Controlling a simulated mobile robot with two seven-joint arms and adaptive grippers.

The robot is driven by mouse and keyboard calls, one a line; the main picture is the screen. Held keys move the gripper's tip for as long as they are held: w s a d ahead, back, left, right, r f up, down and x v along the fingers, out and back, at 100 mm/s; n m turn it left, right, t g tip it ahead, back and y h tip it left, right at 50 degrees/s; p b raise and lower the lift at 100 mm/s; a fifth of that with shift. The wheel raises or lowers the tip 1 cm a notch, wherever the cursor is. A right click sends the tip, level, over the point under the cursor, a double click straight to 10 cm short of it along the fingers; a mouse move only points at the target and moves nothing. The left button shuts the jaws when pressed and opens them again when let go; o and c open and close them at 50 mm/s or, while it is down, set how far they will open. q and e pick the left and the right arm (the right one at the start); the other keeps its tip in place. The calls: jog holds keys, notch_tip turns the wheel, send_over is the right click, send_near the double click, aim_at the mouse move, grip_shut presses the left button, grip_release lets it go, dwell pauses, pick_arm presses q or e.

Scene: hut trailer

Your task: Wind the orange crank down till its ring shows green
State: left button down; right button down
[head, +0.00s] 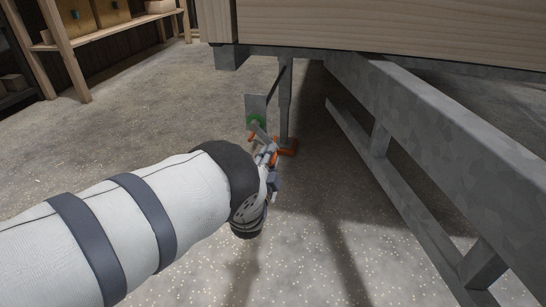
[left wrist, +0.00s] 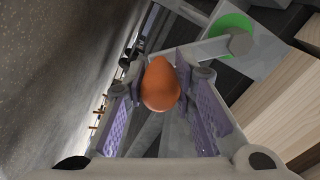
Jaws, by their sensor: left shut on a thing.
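The crank's orange knob (left wrist: 160,86) sits between the fingers of my left gripper (left wrist: 161,95) in the left wrist view, and the gripper is shut on it. The ring (left wrist: 232,22) around the crank's hub shows green in the left wrist view. The green ring (head: 257,121) also shows in the head view, on a grey plate (head: 256,105) below the trailer's edge. In the head view my left gripper (head: 270,160) is at the crank, and my wrist partly hides the crank arm and knob. My right gripper is not in view.
The trailer's wooden body (head: 390,30) overhangs above, and a metal frame rail (head: 430,120) runs to the right. Wooden shelves (head: 100,35) stand at the back left. The floor at left is clear.

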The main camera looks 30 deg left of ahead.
pick_arm(q)
jog(key=shift+s+a, duration=0.1)
jog(key=shift+a, duration=0.2)
jog(key=c, duration=1.3)
grip_release()
jog(key=shift+d, duration=0.1)
jog(key=shift+s+d, duration=0.1)
jog(key=shift+s, duration=0.1)
jog(key=v, duration=1.1)
jog(key=shift+s, duration=0.3)
